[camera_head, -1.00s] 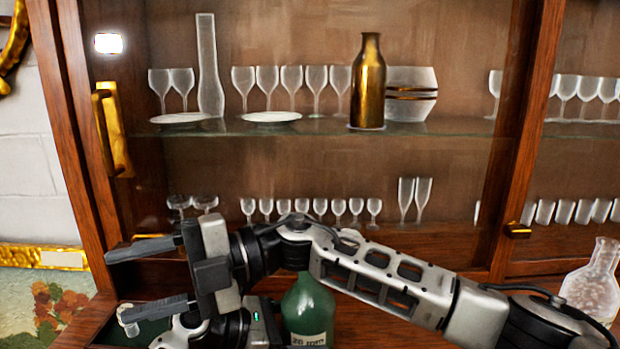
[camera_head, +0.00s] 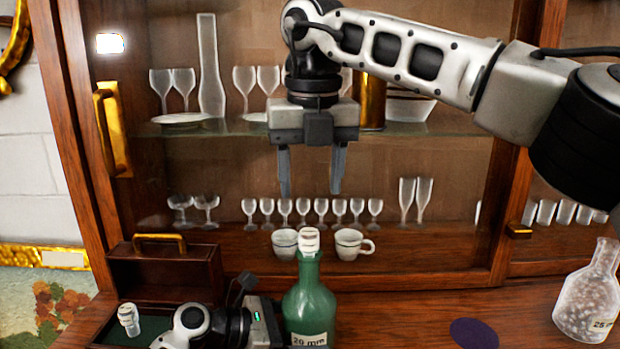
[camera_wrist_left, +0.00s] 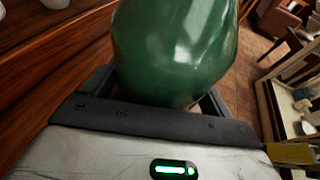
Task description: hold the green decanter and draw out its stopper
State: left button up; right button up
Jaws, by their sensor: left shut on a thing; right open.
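The green decanter (camera_head: 309,303) stands upright at the front of the wooden surface, with a "20 mm" label. A whitish stopper (camera_head: 309,240) sits in the top of its neck. My left gripper (camera_head: 270,322) is shut on the decanter's body from the left; its fingertips are partly hidden. In the left wrist view the green glass (camera_wrist_left: 175,45) fills the space between the fingers. My right gripper (camera_head: 313,190) is open and empty, pointing down above the stopper, with clear space between its fingertips and the stopper.
A second stopper (camera_head: 128,319) stands in an open dark case (camera_head: 165,270) at left. Two cups (camera_head: 349,244) are behind the decanter. A clear decanter (camera_head: 587,300) stands at right, near a dark round mat (camera_head: 474,333). A glassware cabinet (camera_head: 420,165) rises behind.

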aim_at(309, 231)
jog(key=f, duration=0.6)
jog(key=w+f, duration=0.1)
jog(key=f, duration=0.2)
jog(key=shift+a+f, duration=0.15)
jog(key=shift+f, duration=0.15)
grip_shut()
jog(key=shift+r, duration=1.6)
dwell(2.7)
jog(key=shift+r, duration=2.15)
